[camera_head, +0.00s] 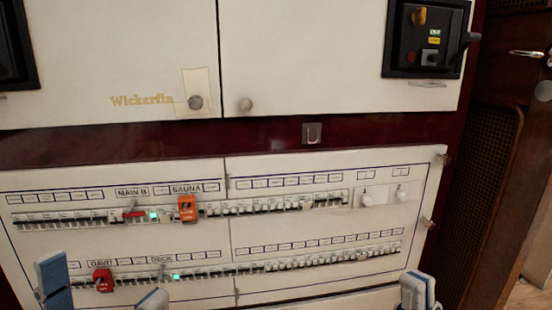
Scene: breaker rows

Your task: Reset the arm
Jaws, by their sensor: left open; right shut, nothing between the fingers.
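My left gripper (104,292) is at the bottom left, its two blue-grey fingertips spread apart with nothing between them. It is in front of the lower breaker row, near a red lockout tag (103,280) that shows between the fingers. My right gripper (417,290) is at the bottom right, its fingertips together and empty, in front of the panel's lower right corner. Most of both arms is out of the picture. Whether either gripper touches the panel I cannot tell.
The white breaker panel (330,222) has two rows of switches. An orange tag (187,208) and a red piece (132,213) sit on the upper row. White cabinet doors (300,60) are above, with a black control box (428,40). A brown wooden door (490,150) stands at right.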

